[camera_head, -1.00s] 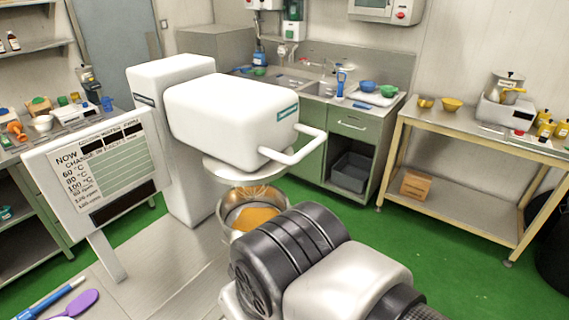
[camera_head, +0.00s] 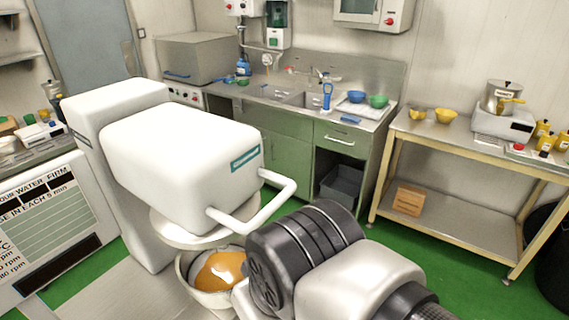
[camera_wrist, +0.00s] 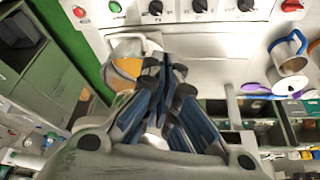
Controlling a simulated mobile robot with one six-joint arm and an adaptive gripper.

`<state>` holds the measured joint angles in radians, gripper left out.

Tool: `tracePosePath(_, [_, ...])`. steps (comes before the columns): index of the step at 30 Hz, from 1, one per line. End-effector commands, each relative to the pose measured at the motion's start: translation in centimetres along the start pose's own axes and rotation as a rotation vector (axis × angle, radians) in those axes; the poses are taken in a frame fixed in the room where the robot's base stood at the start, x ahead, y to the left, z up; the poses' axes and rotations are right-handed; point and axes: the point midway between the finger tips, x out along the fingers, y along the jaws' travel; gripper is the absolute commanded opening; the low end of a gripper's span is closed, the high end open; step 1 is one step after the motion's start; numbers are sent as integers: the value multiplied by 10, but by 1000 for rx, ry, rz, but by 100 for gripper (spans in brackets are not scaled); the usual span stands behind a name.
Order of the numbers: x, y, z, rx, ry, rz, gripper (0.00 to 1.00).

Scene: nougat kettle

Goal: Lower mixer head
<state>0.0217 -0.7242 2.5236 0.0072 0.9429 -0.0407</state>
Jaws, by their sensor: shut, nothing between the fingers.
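The white mixer has a bulky head (camera_head: 180,160) on a column (camera_head: 100,120). The head looks roughly level, with a white bar handle (camera_head: 262,208) at its front. A round plate (camera_head: 170,232) sits under the head. The steel bowl (camera_head: 190,292) below holds an orange mass (camera_head: 222,268); it also shows in the wrist view (camera_wrist: 122,85). My gripper (camera_wrist: 165,62) is shut and empty in the wrist view, beside the bowl and in front of a white panel with knobs. My arm covers the bowl's right side in the head view.
A white sign board (camera_head: 50,230) stands left of the mixer. Behind are a green sink cabinet (camera_head: 290,150) and a metal table (camera_head: 460,150). In the wrist view, a metal jug (camera_wrist: 290,78) is at the right. Green floor lies free between mixer and table.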

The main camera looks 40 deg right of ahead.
Motion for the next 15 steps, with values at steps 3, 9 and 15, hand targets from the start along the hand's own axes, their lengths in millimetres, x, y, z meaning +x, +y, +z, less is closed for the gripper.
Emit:
tracePosePath(3, [-23,4,-18,-15,-13,-1,0])
tracePosePath(9, [-55,12,-49,-55,-33,-5,0])
tracePosePath(15, [-103,29,-98,-114,-60,-15,0])
